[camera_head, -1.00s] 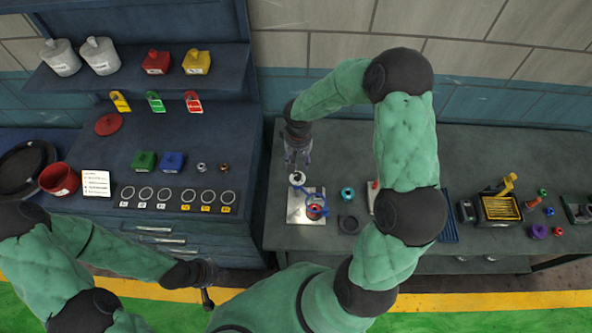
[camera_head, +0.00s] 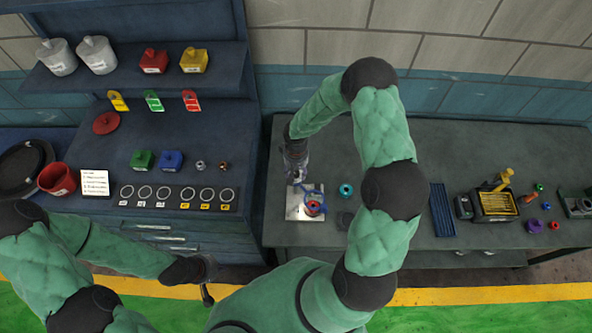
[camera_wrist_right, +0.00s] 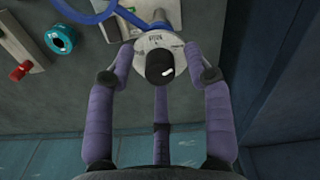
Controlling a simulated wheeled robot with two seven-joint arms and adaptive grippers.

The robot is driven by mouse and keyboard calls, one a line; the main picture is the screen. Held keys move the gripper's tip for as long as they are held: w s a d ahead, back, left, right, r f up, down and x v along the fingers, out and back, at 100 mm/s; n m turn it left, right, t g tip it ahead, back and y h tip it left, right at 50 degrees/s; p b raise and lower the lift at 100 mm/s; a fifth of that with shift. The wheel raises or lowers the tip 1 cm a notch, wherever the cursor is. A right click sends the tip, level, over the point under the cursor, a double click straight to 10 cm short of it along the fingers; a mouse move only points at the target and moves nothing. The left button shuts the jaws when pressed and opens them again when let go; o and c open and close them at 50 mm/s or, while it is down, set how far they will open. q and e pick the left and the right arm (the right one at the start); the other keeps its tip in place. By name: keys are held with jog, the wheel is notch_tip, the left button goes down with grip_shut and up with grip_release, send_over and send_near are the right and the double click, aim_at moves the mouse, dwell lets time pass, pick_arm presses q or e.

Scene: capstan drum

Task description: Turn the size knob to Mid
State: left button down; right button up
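A round white dial (camera_wrist_right: 150,40) with a black knob (camera_wrist_right: 160,66) at its middle shows in the right wrist view. Its small lettering is not readable, so I cannot tell the setting. My right gripper (camera_wrist_right: 160,58) has its purple fingers spread around the black knob, with gaps visible at both sides. In the head view my right gripper (camera_head: 296,172) is over the left part of the grey bench, covering the dial. My left gripper (camera_head: 207,288) hangs low in front of the blue cabinet; its fingers are too small to tell.
A pale plate (camera_head: 293,213) with a blue-and-red part (camera_head: 314,205) lies just below my right gripper. A teal ring (camera_head: 346,190) is to its right. My right arm spans the bench. A yellow-topped box (camera_head: 495,203) stands farther right.

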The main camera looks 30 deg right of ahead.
grip_shut()
jog(key=shift+n, duration=0.3)
jog(key=shift+f+n+b, duration=0.1)
jog(key=shift+n+b, duration=0.6)
jog(key=shift+n, duration=0.1)
jog(key=n+b, duration=0.1)
jog(key=n, duration=0.1)
jog(key=shift+n, duration=0.4)
jog(key=n, duration=0.3)
jog(key=shift+b, duration=0.35)
jog(key=shift+n, duration=1.8)
